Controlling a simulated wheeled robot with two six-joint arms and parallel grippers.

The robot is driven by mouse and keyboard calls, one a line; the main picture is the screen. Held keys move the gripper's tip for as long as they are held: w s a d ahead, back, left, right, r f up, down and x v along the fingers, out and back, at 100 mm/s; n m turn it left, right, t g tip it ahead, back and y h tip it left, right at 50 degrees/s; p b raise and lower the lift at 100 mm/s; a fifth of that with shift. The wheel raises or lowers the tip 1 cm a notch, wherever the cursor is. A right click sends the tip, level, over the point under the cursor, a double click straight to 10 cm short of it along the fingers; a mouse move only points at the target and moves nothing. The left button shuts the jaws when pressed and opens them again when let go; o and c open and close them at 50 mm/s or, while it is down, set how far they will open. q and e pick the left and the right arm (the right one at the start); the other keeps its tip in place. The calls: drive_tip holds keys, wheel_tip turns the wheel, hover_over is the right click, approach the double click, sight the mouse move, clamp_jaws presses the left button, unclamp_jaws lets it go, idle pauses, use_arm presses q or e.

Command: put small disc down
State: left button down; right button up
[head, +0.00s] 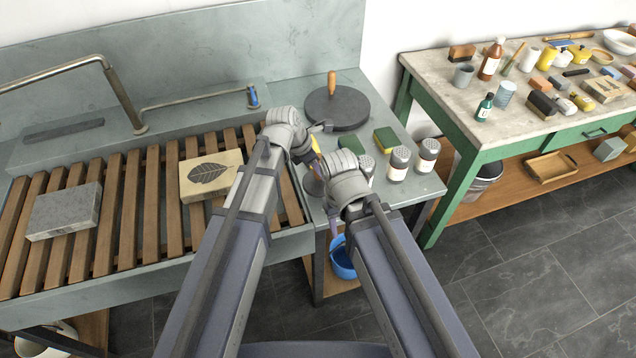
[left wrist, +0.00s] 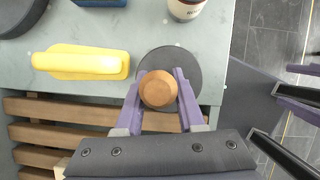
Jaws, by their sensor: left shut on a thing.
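The small disc is a dark grey round plate with a wooden knob. In the left wrist view the disc (left wrist: 193,66) shows beyond the fingers, over the counter near its edge. My left gripper (left wrist: 160,88) is shut on its knob (left wrist: 159,90), one purple finger on each side. In the head view the disc (head: 313,185) is partly hidden by my arms, at the counter's front. I cannot tell whether its underside touches the counter. My right gripper (head: 333,228) is mostly hidden behind its wrist, near the counter's front edge; its opening is unclear.
A large dark disc (head: 337,113) with an upright wooden handle stands at the back of the counter. A yellow tool (left wrist: 80,62), sponges (head: 386,140) and shakers (head: 399,163) are close by. A blue bowl (head: 342,262) sits below.

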sight(318, 177)
use_arm(q)
wheel_tip(318, 177, down, 4)
drive_tip(key=b, duration=0.3)
drive_tip(key=shift+r+b, duration=0.2)
drive_tip(key=shift+b, duration=0.1)
drive_tip(key=shift+f, duration=0.2)
drive_tip(key=c, duration=0.5)
unclamp_jaws()
drive_tip(key=shift+r, duration=0.2)
